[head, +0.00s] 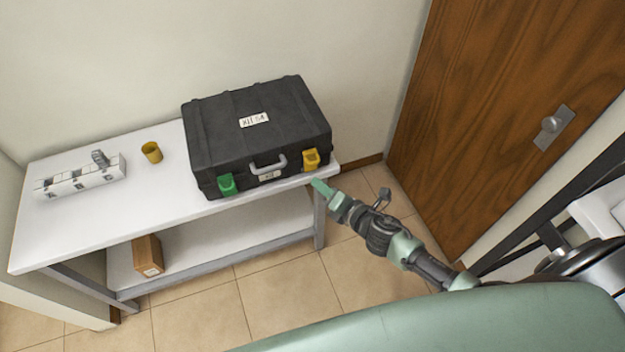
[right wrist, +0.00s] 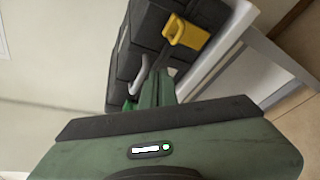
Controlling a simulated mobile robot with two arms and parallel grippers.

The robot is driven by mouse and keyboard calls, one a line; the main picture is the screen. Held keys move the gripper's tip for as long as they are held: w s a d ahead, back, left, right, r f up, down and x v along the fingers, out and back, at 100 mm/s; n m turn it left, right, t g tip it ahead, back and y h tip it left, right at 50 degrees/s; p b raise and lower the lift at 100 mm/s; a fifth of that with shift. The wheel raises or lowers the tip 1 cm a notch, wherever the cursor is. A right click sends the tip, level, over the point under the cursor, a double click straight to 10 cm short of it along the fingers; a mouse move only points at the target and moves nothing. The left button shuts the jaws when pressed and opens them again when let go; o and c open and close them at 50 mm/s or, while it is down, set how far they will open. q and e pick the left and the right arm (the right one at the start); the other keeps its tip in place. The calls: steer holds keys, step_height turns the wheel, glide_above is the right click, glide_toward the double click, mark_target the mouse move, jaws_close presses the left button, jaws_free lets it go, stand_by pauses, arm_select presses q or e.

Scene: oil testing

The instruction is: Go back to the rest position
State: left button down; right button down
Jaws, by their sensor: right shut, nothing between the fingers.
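My right gripper (head: 319,186) is shut and empty in the head view. Its tip is by the table's front right corner, just below the yellow latch (head: 311,160) of the black case (head: 225,130). I cannot tell whether it touches the table edge. In the right wrist view the shut fingers (right wrist: 163,88) point toward the case (right wrist: 150,25), with the yellow latch (right wrist: 187,30) to their upper right. The case lies closed on the table, with a grey handle (head: 268,165) and a green latch (head: 227,184) on its front. My left gripper is not in view.
The white table (head: 80,225) has a lower shelf with a brown box (head: 148,256). A yellow cup (head: 152,152) and a white rack (head: 80,180) stand on top at left. A wooden door (head: 500,110) is at right. Tiled floor (head: 280,290) lies open before the table.

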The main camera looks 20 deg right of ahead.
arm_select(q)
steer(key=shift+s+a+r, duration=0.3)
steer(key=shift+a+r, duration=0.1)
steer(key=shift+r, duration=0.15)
arm_select(e)
steer(key=shift+s+d+r, duration=0.15)
steer(key=shift+s+r, duration=0.4)
steer(key=shift+r, duration=0.15)
steer(key=shift+s, duration=0.1)
